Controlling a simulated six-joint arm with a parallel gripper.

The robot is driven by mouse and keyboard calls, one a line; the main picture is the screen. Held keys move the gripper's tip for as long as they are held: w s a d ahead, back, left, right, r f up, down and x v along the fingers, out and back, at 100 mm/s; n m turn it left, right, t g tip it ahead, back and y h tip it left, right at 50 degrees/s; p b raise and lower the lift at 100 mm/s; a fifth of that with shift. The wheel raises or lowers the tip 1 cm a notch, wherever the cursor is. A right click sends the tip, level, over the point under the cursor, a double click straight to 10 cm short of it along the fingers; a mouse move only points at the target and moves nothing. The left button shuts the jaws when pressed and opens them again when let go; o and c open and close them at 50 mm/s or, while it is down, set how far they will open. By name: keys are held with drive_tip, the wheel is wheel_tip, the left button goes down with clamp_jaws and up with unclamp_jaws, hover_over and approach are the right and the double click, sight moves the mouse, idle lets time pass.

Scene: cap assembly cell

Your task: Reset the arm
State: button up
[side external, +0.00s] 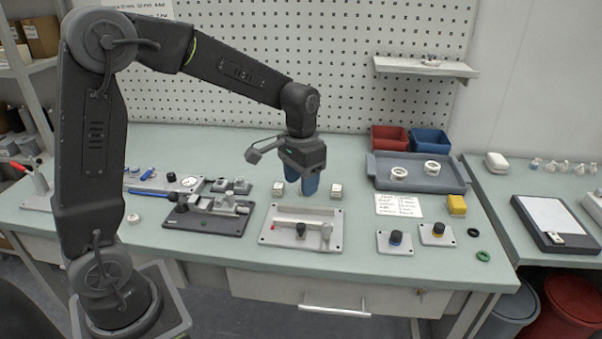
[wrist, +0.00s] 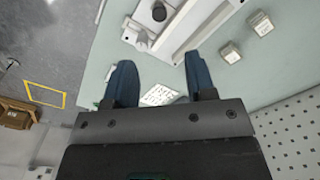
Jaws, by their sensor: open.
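My gripper (side external: 301,186) hangs above the bench, pointing down, behind the light grey fixture plate (side external: 272,238). Its two blue fingers are apart with nothing between them. In the wrist view my gripper (wrist: 163,90) also shows open and empty, and part of the fixture plate (wrist: 150,48) lies beyond the fingers. A dark knob on a silver part (side external: 300,229) sits on the plate.
Small metal blocks (side external: 336,191) stand close by the gripper. A dark fixture (side external: 190,222) lies left. A pegboard (side external: 340,60) stands behind.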

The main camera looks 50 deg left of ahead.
drive_tip(key=shift+r, duration=0.8)
drive_tip(key=s+d+r+t, duration=0.2)
drive_tip(key=s+r, duration=0.1)
drive_tip(key=s, duration=0.6)
drive_tip(key=s+d+r+t, duration=0.2)
drive_tip(key=s+r+t, duration=0.1)
drive_tip(key=s, duration=0.7)
drive_tip(key=shift+d+r+t, duration=0.3)
drive_tip(key=shift+d+r, duration=0.05)
